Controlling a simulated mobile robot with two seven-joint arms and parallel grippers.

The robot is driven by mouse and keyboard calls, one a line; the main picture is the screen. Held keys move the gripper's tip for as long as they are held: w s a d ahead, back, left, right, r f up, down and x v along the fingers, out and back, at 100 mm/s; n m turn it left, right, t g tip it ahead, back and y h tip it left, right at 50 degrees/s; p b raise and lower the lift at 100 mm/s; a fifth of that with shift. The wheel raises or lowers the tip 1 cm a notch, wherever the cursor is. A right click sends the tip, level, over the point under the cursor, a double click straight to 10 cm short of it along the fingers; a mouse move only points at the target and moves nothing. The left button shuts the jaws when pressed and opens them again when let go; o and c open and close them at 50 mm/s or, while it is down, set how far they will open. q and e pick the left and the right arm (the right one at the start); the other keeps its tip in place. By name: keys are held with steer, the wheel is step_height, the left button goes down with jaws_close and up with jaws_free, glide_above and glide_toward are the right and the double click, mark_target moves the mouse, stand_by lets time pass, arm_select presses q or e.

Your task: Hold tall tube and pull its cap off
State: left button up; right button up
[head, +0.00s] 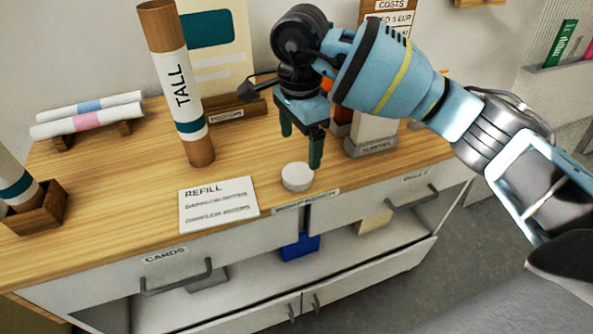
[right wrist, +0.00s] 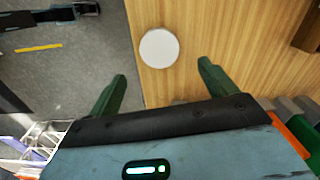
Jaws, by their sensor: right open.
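The tall tube (head: 180,85), brown with a white label reading TALL and a teal band, stands upright on the wooden table. Its top end shows brown at the upper frame edge, with no white cap seen on it. A round white cap-like disc (head: 297,177) lies on the table near the front edge; it also shows in the right wrist view (right wrist: 159,48). My right gripper (head: 301,148) is open and empty, its green fingers pointing down just above and behind the disc. In the right wrist view the fingertips (right wrist: 162,71) are apart, with the disc beyond them. My left gripper is out of view.
A REFILL card (head: 218,204) lies left of the disc. Rolled sheets (head: 88,115) rest on a stand at the back left. Another tube (head: 14,184) sits in a wooden holder (head: 38,211) at the left. A COSTS box and holders stand behind my right gripper.

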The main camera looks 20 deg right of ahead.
mark_target(300, 172)
steer(key=shift+f+p, duration=0.35)
steer(key=shift+f, duration=3.5)
steer(key=c, duration=1.1)
steer(key=shift+r, duration=0.15)
steer(key=shift+r, duration=0.2)
steer(key=r, duration=0.3)
steer(key=shift+s, duration=0.35)
steer(key=s+a+r+b, duration=0.1)
steer(key=s+a, duration=0.3)
steer(key=s, duration=1)
steer(key=shift+s+r, duration=0.15)
steer(key=shift+s, duration=0.25)
